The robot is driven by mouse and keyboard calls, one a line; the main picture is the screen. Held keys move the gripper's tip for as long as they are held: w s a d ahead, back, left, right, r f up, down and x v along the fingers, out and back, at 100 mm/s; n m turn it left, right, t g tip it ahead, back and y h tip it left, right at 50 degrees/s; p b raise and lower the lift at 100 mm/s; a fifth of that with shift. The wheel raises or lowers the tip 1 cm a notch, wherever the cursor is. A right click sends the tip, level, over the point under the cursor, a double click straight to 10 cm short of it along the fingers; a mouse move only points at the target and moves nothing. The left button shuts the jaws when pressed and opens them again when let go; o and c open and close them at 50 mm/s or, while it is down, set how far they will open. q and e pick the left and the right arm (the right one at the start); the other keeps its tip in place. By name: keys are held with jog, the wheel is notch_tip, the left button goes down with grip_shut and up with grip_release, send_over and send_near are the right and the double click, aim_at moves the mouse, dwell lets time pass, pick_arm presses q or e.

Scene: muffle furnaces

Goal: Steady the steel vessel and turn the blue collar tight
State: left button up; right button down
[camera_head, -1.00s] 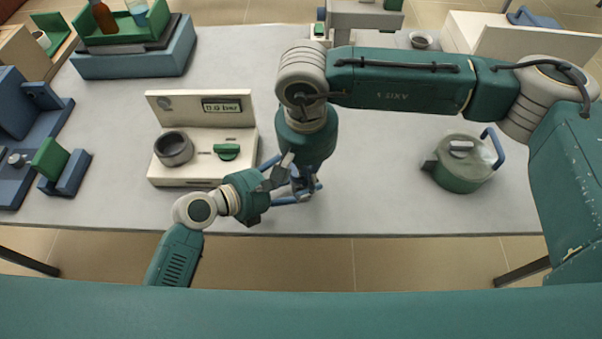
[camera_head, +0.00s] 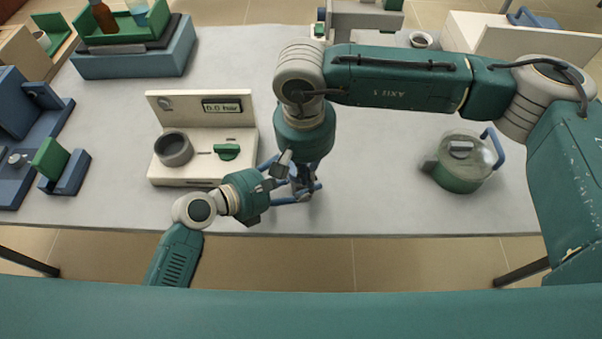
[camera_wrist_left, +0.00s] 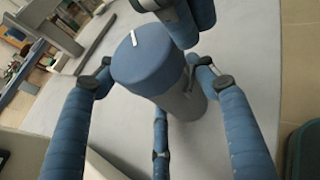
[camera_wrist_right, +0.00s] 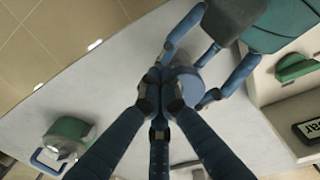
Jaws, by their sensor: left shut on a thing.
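The steel vessel (camera_wrist_left: 185,105) is a grey upright cylinder in the left wrist view, topped by the broad blue collar (camera_wrist_left: 150,68) with a white mark on its top. My left gripper (camera_head: 287,182) has its blue fingers around the vessel and is shut on it; its fingers also show in the left wrist view (camera_wrist_left: 155,88). My right gripper (camera_head: 303,190) is beside and above the collar, its fingers drawn together in the right wrist view (camera_wrist_right: 160,82). The collar (camera_wrist_right: 186,82) is partly behind them, and I cannot tell whether they touch it. In the head view the grippers hide the vessel.
A cream station (camera_head: 200,178) with a grey ring socket (camera_head: 173,149), a green knob (camera_head: 227,152) and a display (camera_head: 222,107) stands to the left. A green-based kettle-like pot (camera_head: 462,170) stands to the right. The table front (camera_head: 390,220) is clear.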

jog(key=shift+w+a, duration=0.15)
jog(key=shift+a, duration=0.15)
jog(key=a, duration=0.2)
jog(key=shift+w+a+r, duration=0.1)
jog(key=shift+w+a, duration=0.1)
jog(key=shift+a, duration=0.2)
dwell(0.4)
dwell(0.4)
jog(key=shift+s+a, duration=0.1)
send_near(291, 172)
jog(key=shift+s+f, duration=1)
jog(key=shift+s, duration=0.3)
jog(key=shift+d, duration=0.2)
